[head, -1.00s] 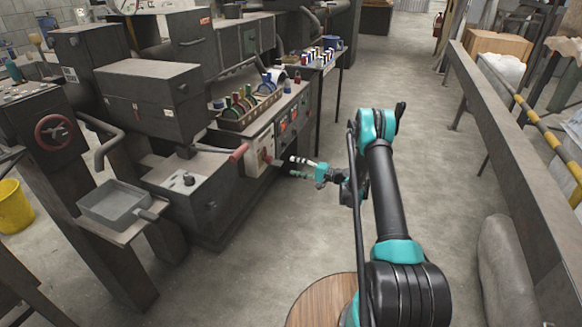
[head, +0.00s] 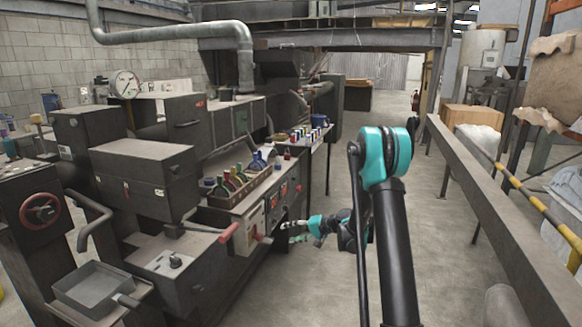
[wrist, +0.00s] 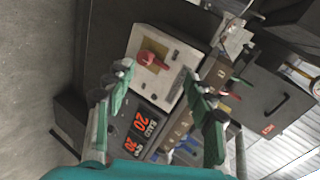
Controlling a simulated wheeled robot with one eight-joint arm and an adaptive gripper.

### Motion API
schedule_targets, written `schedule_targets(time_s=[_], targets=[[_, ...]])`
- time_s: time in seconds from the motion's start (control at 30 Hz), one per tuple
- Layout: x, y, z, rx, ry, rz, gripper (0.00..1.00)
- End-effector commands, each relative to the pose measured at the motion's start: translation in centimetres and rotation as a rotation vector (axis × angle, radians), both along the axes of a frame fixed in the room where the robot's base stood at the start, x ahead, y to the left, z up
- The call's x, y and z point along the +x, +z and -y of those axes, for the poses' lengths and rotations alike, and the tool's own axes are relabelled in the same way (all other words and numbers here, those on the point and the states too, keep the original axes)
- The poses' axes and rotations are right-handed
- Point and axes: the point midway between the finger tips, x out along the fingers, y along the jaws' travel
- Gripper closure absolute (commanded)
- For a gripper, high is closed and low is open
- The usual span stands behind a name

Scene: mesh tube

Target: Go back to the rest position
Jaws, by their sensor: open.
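My gripper (head: 297,231) is at the end of my arm, just right of the machine's front control panel in the head view. In the wrist view my gripper (wrist: 165,95) has its two green fingers wide apart, with nothing between them. Beyond the fingers is a light panel (wrist: 172,62) with a red rotary switch (wrist: 152,60). The same light panel (head: 245,230) shows in the head view, beside my gripper. A dark display with orange digits (wrist: 143,128) is below the panel in the wrist view. Whether the fingers touch the panel I cannot tell.
A rack of coloured bottles (head: 238,190) stands on the machine top. A red lever (head: 229,233) sticks out from the machine. A metal tray (head: 93,290) is at the lower left. A long beam (head: 480,190) runs along the right.

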Motion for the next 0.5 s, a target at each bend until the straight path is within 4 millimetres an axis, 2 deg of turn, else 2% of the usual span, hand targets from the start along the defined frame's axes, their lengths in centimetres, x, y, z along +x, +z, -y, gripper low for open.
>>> schedule_targets(time_s=[0.03,0.2,0.5], targets=[[-1.2,0.9,0.3,-0.037,0.000,-0.001,0.46],[-5.2,3.1,1.8,-0.172,-0.003,-0.001,0.46],[-13.5,5.5,5.4,-0.412,-0.007,-0.001,0.46]])
